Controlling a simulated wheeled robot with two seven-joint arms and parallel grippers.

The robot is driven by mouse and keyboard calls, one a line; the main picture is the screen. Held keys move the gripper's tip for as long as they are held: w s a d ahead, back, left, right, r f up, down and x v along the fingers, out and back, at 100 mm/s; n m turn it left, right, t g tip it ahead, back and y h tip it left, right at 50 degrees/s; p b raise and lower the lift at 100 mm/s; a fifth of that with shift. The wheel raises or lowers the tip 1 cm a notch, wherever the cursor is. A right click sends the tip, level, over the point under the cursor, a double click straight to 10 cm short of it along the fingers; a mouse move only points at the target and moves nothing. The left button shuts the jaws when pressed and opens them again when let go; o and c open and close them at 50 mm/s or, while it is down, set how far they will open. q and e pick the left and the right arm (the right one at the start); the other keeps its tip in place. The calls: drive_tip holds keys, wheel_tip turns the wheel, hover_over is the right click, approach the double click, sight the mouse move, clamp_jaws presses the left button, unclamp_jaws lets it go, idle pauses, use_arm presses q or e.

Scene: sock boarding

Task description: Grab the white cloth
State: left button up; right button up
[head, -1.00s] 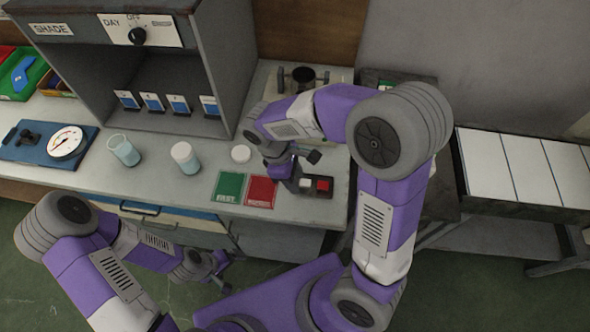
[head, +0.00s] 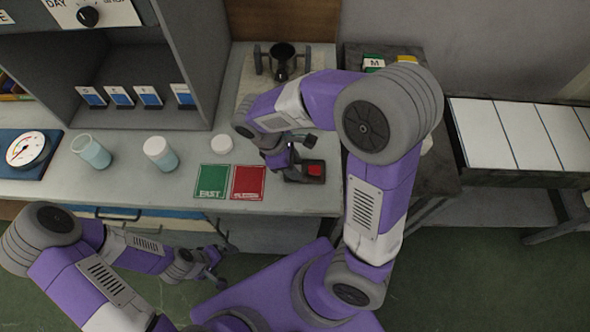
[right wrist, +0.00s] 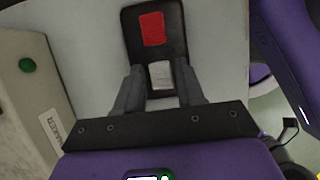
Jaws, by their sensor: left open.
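The white cloth (right wrist: 161,75) is a small pale square in a dark tray (right wrist: 172,20), beside a red square (right wrist: 152,29). In the right wrist view it lies between the fingertips of my right gripper (right wrist: 160,82). Those fingers are apart, one on each side of it; I cannot tell whether they touch it. In the head view my right gripper (head: 291,165) is over the tray's left part and hides the cloth; the red square (head: 314,170) shows there. My left gripper (head: 215,268) is open and empty, low in front of the bench.
A green card (head: 212,181) and a red card (head: 248,183) lie left of the tray. A grey shade box (head: 200,60) rises behind. White panels (head: 495,135) lie at right.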

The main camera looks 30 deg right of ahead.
clamp_jaws()
